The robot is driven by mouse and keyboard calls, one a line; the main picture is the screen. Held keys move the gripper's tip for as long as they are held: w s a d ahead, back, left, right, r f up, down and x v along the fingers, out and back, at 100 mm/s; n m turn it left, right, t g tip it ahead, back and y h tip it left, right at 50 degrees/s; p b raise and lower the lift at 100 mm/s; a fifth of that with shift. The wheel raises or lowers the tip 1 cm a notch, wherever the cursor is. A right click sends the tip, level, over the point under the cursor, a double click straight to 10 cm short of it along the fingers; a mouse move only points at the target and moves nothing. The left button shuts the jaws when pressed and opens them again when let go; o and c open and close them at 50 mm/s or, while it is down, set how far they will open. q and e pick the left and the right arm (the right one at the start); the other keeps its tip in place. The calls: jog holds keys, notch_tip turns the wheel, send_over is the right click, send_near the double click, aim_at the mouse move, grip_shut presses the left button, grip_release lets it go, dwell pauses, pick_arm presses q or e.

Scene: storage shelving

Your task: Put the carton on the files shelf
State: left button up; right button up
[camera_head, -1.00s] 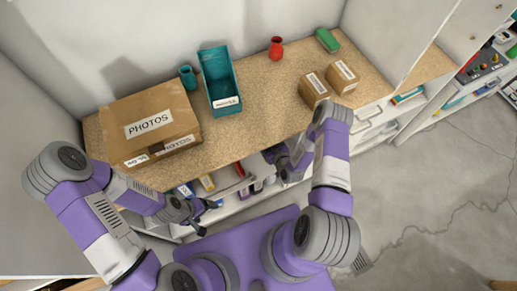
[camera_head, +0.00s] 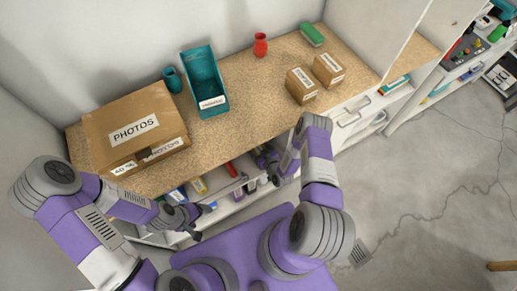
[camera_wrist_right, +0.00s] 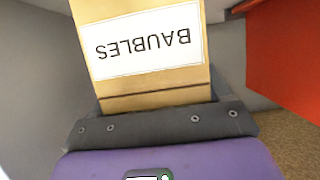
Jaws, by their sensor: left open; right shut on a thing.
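A tan carton (camera_wrist_right: 150,50) labelled BAUBLES fills the upper middle of the right wrist view, its label upside down. My right gripper (camera_head: 266,160) is shut on it. In the head view this gripper is low at the front of the counter, beside the open shelf below, and I cannot make out the carton there. The files shelf (camera_head: 222,203) appears to be this lower shelf, with several upright coloured items, one red (camera_head: 231,168). My left gripper (camera_head: 194,220) is open and empty in front of the shelf's left part.
A red surface (camera_wrist_right: 285,50) is close right of the held carton.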

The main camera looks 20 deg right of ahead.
jog(key=o, duration=1.5)
jog(key=shift+o, duration=0.2)
jog(key=shift+r, duration=0.1)
jog(key=shift+s+r+p, duration=0.15)
jog(key=shift+s+p, duration=0.15)
jog(key=a+p+v, duration=0.1)
jog(key=v, duration=1)
jog(key=s+a+r+m+g+y, duration=0.3)
jog(key=s+a+r+g, duration=0.6)
jog(key=a+g, duration=0.4)
jog(key=shift+s+a+m, duration=0.3)
jog(key=shift+s, duration=0.15)
